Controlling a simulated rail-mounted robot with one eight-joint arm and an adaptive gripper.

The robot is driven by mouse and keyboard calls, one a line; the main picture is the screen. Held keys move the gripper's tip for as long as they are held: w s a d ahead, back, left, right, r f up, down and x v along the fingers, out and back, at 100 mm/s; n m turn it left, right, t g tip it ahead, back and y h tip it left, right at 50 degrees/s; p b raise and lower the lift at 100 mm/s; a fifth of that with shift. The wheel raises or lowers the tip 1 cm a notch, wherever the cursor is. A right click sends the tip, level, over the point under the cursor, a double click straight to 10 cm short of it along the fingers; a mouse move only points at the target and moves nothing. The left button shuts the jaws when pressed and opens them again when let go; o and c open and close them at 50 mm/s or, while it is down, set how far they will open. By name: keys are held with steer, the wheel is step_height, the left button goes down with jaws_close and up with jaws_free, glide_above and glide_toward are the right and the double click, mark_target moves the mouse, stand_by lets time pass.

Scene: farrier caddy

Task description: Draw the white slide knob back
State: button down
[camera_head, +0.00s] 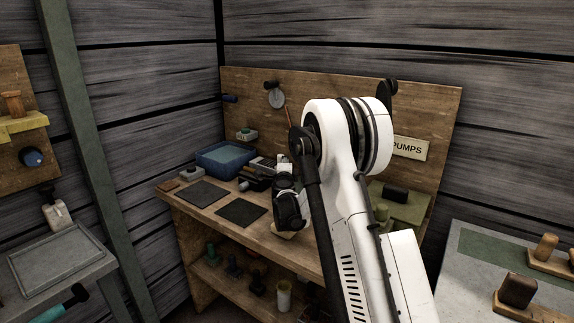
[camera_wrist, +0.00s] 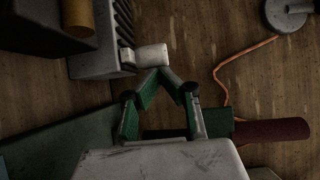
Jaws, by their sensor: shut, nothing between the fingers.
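The white slide knob (camera_wrist: 152,57) is a short pale cylinder on the side of a grey finned block (camera_wrist: 90,62), at top centre in the wrist view. My gripper (camera_wrist: 160,71) is shut and empty. Its green-and-grey fingers come together right at the knob's near side in the picture; whether they touch it I cannot tell. In the head view the grey finned block (camera_head: 262,163) sits on the bench beside a blue tray. There my arm hides the fingertips, and I cannot pick out the knob.
The wooden bench (camera_head: 280,246) carries a blue tray (camera_head: 207,158) and dark mats (camera_head: 241,212). In the wrist view an orange cord (camera_wrist: 222,90), a dark red handle (camera_wrist: 270,132) and a grey disc (camera_wrist: 283,14) lie right of the fingers; a tan cylinder (camera_wrist: 77,18) is upper left.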

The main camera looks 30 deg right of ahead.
steer(key=w+a, duration=0.1)
steer(key=w, duration=0.1)
steer(key=w+a, duration=0.1)
steer(key=w, duration=0.1)
steer(key=shift+a, duration=0.15)
